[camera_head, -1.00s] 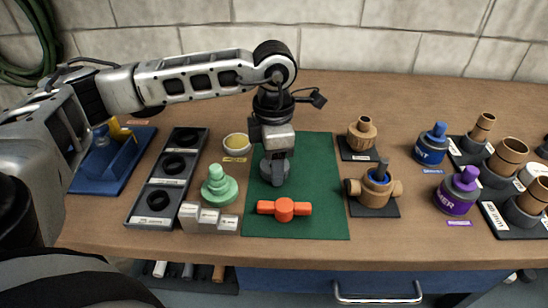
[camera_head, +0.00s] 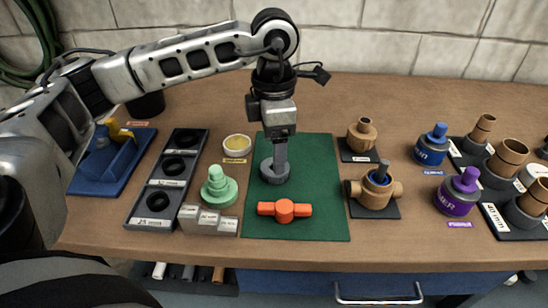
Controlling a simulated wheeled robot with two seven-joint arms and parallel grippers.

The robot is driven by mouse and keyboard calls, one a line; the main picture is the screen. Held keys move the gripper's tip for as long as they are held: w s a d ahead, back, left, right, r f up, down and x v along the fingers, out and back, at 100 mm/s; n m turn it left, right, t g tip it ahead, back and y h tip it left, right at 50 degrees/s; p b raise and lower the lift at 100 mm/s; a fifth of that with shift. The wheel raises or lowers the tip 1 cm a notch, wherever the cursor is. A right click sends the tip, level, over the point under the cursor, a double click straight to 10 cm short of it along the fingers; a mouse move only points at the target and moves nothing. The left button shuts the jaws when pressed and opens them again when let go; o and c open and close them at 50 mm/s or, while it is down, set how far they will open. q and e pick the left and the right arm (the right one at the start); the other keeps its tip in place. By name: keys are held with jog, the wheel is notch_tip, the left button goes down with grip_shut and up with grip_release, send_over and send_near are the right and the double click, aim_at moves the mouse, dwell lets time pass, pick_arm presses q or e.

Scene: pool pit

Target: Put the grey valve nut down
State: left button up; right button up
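The grey valve nut (camera_head: 268,172) lies on the green mat (camera_head: 315,175), in its left part, behind the orange-red valve part (camera_head: 284,210). My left gripper (camera_head: 281,172) points straight down over the nut. Its fingers are in line with my view, and their tips overlap the nut's right side. The nut has stayed on the mat while the gripper rose, so it looks let go. The gap between the fingers is hidden. My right gripper is not in view.
A green stepped cone (camera_head: 218,187), a small yellow-filled bowl (camera_head: 237,146) and a dark three-slot tray (camera_head: 134,212) stand left of the mat. Brown pipe fittings (camera_head: 375,190) and blue (camera_head: 432,146) and purple (camera_head: 458,191) bottles stand right. The mat's right half is clear.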

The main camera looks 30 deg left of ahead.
pick_arm(q)
notch_tip(320, 180, up, 8)
jog(key=shift+f, duration=0.25)
dwell(0.4)
